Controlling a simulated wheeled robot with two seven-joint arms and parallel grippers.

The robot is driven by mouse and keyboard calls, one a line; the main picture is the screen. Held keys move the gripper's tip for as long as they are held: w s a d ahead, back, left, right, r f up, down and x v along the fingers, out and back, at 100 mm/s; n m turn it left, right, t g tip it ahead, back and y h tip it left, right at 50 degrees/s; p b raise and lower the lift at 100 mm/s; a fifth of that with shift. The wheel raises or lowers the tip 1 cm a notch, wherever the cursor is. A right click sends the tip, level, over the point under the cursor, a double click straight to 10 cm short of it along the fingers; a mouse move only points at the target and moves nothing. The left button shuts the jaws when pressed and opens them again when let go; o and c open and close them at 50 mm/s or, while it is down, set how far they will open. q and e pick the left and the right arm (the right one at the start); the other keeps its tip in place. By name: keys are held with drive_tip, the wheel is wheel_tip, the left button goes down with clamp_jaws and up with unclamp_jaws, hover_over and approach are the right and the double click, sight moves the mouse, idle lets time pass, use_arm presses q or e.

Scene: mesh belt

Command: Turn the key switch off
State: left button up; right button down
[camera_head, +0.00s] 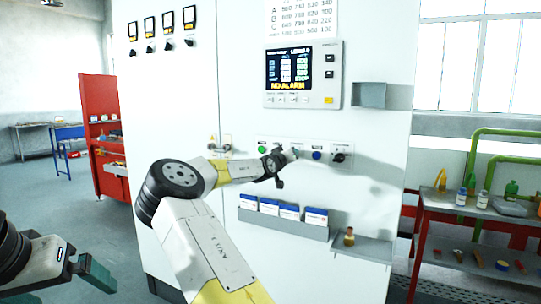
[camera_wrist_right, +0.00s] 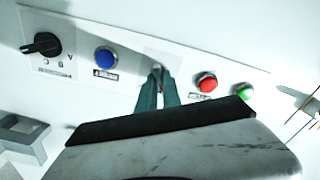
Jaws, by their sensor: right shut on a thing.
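The white control panel (camera_head: 325,143) on the cabinet front carries the key switch. In the right wrist view the key switch (camera_wrist_right: 157,67) sits between the blue button and the red button, mostly covered by my fingertips. My right gripper (camera_wrist_right: 158,88) is shut on its key, with its green fingers pointing at the panel. In the head view my right gripper (camera_head: 287,155) is at the panel's middle and hides the key. My left gripper (camera_head: 97,272), with green fingers, hangs low at the left edge, away from the panel; its opening is unclear.
A blue button (camera_head: 317,155) and a black rotary knob (camera_head: 339,156) are right of my right gripper; a green button (camera_head: 262,150) is left. A red button (camera_wrist_right: 206,82) shows in the wrist view. A screen (camera_head: 290,70) is above, a binder shelf (camera_head: 283,227) below.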

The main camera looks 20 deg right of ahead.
drive_tip(key=shift+n, duration=0.4)
drive_tip(key=c, duration=1.5)
unclamp_jaws()
drive_tip(key=shift+a, duration=0.1)
drive_tip(key=v, duration=0.7)
drive_tip(key=shift+s+a, duration=0.2)
drive_tip(key=shift+a, duration=0.1)
